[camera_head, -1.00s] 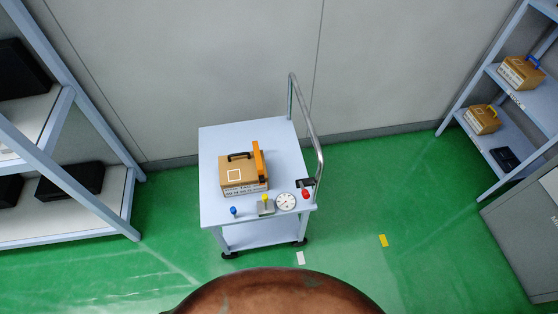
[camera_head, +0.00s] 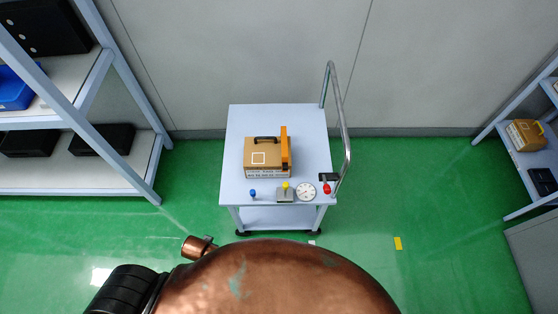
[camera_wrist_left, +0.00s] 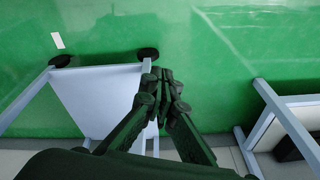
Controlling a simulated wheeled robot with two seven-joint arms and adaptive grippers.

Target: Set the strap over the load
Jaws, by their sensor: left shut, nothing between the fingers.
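In the head view a tan box (camera_head: 262,155) with a dark handle sits on top of a pale cart (camera_head: 240,118). An orange strap piece (camera_head: 285,145) stands upright at the box's right side; whether it touches the box I cannot tell. My left gripper (camera_wrist_left: 165,78) shows in the left wrist view, with its dark fingers together and empty. It is above the green floor, beside the cart's lower shelf (camera_wrist_left: 100,95). Neither gripper shows in the head view. My right gripper is not in view.
Blue, yellow and red knobs and a round dial (camera_head: 306,191) line the cart's front edge. A metal handle (camera_head: 340,130) rises at its right. Shelves (camera_head: 140,165) stand left and others (camera_head: 540,160) right. Green floor in between is mostly clear.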

